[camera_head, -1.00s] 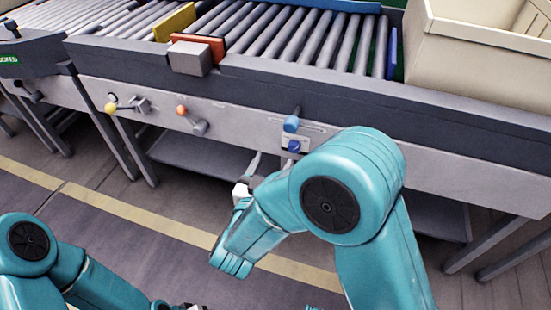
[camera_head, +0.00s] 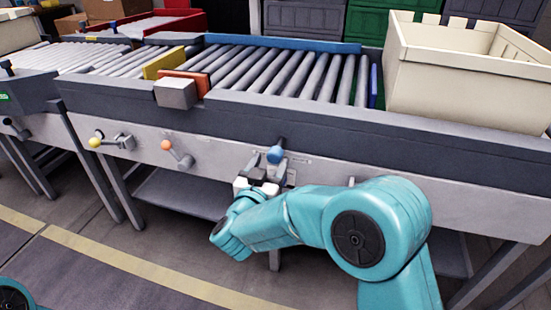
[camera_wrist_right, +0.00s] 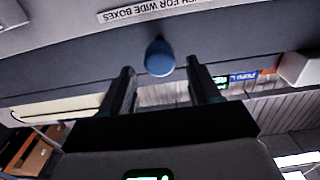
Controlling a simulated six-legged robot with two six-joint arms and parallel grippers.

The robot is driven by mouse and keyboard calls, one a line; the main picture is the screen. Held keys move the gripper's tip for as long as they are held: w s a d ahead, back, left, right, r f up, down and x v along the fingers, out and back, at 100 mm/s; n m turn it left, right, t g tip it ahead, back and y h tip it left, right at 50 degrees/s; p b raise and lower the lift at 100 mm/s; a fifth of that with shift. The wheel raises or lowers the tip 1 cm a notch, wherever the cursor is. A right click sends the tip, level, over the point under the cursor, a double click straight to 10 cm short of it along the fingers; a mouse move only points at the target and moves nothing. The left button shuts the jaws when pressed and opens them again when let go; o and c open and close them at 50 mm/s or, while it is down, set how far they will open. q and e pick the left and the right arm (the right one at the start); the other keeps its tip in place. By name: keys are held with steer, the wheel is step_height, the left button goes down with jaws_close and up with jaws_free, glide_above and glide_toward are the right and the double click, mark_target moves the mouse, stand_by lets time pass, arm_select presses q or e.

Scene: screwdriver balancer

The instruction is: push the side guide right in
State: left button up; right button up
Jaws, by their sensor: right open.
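A long blue rail, likely the side guide (camera_head: 290,44), runs along the far edge of the rollers in the head view. A blue knob (camera_head: 275,154) sticks out of the conveyor's grey front panel; it also shows in the right wrist view (camera_wrist_right: 159,58). My right gripper (camera_head: 266,174) is open just in front of the panel at the knob. In the right wrist view its fingers (camera_wrist_right: 161,70) stand on either side of the knob, with gaps visible. Whether the knob lies fully between them in depth I cannot tell. My left gripper is out of view.
A yellow knob (camera_head: 95,142) and an orange knob (camera_head: 167,145) on levers stick out of the panel to the left. A cream crate (camera_head: 450,85) stands at the right end. A label (camera_wrist_right: 165,10) reading "FOR WIDE BOXES" is near the knob.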

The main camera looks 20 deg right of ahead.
mark_target(273, 158)
steer(key=x, duration=0.4)
steer(key=shift+w+d+b, duration=0.25)
steer(key=shift+w+b, duration=0.05)
steer(key=shift+b, duration=0.05)
jaws_close()
steer(key=p+x, duration=0.1)
steer(key=x, duration=0.2)
steer(key=shift+r, duration=0.2)
